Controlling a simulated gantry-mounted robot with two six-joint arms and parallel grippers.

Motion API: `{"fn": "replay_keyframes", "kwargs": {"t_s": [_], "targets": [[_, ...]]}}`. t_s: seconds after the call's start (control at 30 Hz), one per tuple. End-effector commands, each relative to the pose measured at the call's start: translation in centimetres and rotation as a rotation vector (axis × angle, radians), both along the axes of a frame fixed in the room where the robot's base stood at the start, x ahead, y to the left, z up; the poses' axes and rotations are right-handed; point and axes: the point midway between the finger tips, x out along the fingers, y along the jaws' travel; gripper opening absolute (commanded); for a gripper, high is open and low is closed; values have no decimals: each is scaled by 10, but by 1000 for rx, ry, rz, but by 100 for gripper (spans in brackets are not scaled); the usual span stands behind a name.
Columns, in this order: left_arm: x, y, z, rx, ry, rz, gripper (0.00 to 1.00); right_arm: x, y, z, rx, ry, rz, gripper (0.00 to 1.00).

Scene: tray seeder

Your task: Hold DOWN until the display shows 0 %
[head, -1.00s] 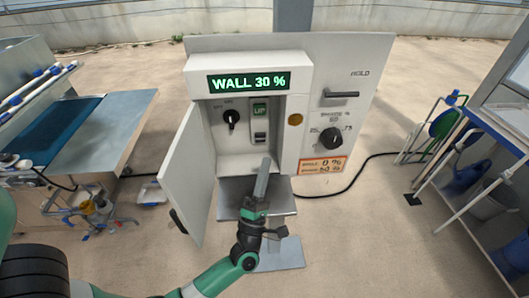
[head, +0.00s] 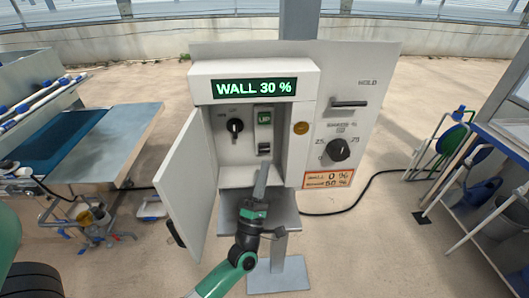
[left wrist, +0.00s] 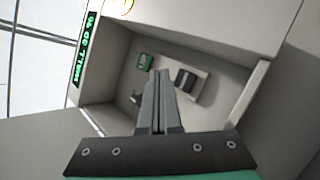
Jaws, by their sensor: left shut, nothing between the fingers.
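The control box (head: 201,90) stands with its door (head: 190,170) open to the left. Its green display (head: 254,88) reads WALL 30 %, and it shows at a slant in the left wrist view (left wrist: 83,50). Inside are the green UP end (head: 264,117) of a switch and a dark lower button (head: 264,148), whose lettering I cannot read; the button also shows in the left wrist view (left wrist: 186,80). My left gripper (head: 264,164) is shut and empty, its tips just below and in front of the lower button. Contact is not visible. My right gripper is out of view.
A black selector knob (head: 234,125) sits left of the switch. Right of the recess are the HOLD handle (head: 348,103), the shade knob (head: 338,150) and an orange-edged label (head: 328,179) reading WALL 0 %, SHADE 50 %. The open door bounds the left side.

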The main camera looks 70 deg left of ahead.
Motion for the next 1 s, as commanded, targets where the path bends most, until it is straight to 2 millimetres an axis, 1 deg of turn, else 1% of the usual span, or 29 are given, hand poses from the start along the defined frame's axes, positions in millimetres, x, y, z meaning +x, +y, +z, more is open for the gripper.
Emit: {"fn": "replay_keyframes", "kwargs": {"t_s": [0.03,0.13,0.33,1.0], "targets": [[2,8,-2,1,-2,4,0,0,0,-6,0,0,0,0],[6,20,-4,1,-2,3,0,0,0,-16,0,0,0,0],[11,34,-2,1,-2,1,0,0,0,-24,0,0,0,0],[12,36,0,0,0,0,0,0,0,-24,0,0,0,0]]}}
